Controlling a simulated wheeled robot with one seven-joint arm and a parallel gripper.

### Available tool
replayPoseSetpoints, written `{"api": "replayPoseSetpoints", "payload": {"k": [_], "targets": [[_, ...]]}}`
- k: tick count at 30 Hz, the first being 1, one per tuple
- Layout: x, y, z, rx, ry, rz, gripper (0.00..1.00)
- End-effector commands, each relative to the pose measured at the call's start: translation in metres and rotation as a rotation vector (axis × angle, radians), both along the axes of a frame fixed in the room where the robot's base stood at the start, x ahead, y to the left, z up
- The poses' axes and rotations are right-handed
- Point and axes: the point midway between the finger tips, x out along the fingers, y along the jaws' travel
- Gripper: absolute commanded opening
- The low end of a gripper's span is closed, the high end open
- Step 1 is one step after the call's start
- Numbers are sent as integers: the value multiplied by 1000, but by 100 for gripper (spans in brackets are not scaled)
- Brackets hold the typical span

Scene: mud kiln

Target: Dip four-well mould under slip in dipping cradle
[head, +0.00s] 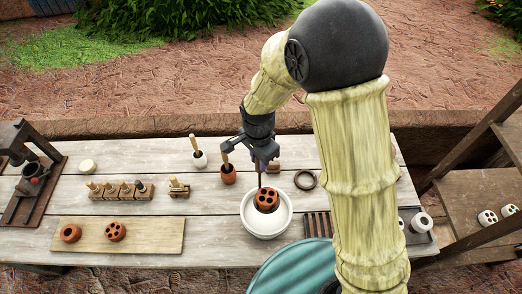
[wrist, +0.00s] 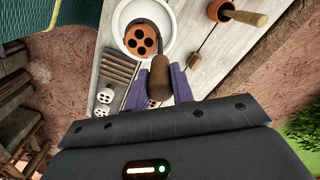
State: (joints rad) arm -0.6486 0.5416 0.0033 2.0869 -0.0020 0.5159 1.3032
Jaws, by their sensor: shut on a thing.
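The orange-brown four-well mould (head: 266,199) shows its dark wells upward, over or inside the white bowl (head: 249,225). In the wrist view the mould (wrist: 145,40) lies within the outline of the bowl (wrist: 171,14). My gripper (head: 262,163) is above the bowl, with its purple fingers (wrist: 162,90) shut on a brown handle (wrist: 160,72). A thin dark rod runs from my gripper down to the mould. The cradle itself is hard to make out around the mould. I cannot tell whether the mould touches the slip.
A terracotta pot with a wooden-handled tool (head: 228,174) stands left of the bowl. A dark ring (head: 305,180) and a slatted rack (head: 318,225) are to its right. A board (head: 150,236) with two round clay pieces lies at the left front.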

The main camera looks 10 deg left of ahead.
Motion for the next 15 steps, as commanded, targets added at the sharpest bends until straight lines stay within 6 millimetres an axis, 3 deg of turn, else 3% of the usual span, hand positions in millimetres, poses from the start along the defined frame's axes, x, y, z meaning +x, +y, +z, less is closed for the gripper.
{"api": "replayPoseSetpoints", "payload": {"k": [15], "targets": [[2,-3,-7,0,0,-7,0]]}}
